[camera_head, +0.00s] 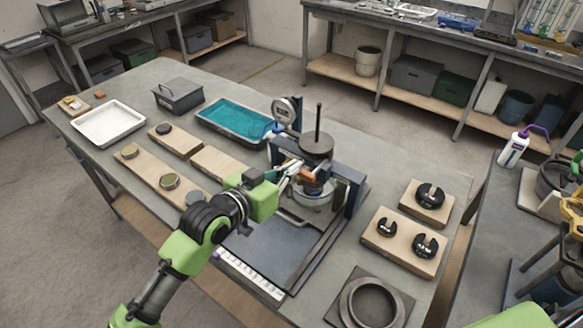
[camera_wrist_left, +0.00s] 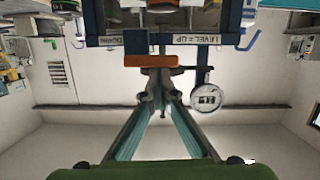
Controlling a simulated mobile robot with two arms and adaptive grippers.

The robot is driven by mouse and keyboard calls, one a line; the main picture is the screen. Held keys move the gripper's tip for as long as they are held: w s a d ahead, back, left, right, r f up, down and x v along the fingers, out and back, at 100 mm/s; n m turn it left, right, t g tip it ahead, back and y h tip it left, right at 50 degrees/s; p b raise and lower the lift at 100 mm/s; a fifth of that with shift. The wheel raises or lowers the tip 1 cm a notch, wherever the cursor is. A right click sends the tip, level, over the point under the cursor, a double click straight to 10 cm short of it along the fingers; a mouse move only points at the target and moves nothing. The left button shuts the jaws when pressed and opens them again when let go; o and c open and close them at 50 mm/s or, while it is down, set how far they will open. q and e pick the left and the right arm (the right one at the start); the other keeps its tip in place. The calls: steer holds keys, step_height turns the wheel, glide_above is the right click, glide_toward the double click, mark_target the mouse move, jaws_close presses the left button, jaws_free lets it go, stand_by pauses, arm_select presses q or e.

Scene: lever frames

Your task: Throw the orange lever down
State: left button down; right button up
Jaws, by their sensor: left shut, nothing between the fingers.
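The orange lever (camera_head: 308,176) sits on the front of the dark press-like apparatus (camera_head: 355,190) on the table. In the left wrist view the orange lever (camera_wrist_left: 152,61) appears as a short horizontal bar just past the fingertips. My left gripper (camera_head: 291,170) is at the front of the apparatus, close beside the lever. Its fingers (camera_wrist_left: 162,98) converge and are shut with nothing between them. I cannot tell whether the tips touch the lever. My right gripper is not in view.
A round dial gauge (camera_head: 284,110) and a dark disc with a rod (camera_head: 317,145) stand on the apparatus. Wooden boards with slotted weights (camera_head: 408,245) lie right of it. A teal tray (camera_head: 234,121) and a white tray (camera_head: 109,123) are behind to the left.

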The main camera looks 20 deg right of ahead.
arm_select(q)
steer(key=shift+w+a+f+n, duration=0.1)
steer(key=shift+a+f+n, duration=0.05)
steer(key=shift+f+n, duration=0.3)
steer(key=shift+s+d+f+n+g+h+b, duration=0.25)
steer(key=shift+f+n+h+b, duration=0.55)
steer(key=shift+n+b, duration=1.25)
steer(key=shift+s+d+f+n+g+h+b, duration=0.1)
steer(key=shift+f+n+g+h+b, duration=0.4)
steer(key=shift+f+n+b, duration=1.45)
steer(key=shift+s+d+n+g+h+b, duration=0.15)
steer(key=shift+n+h+b, duration=0.85)
steer(key=shift+n, duration=1.95)
steer(key=shift+a, duration=0.1)
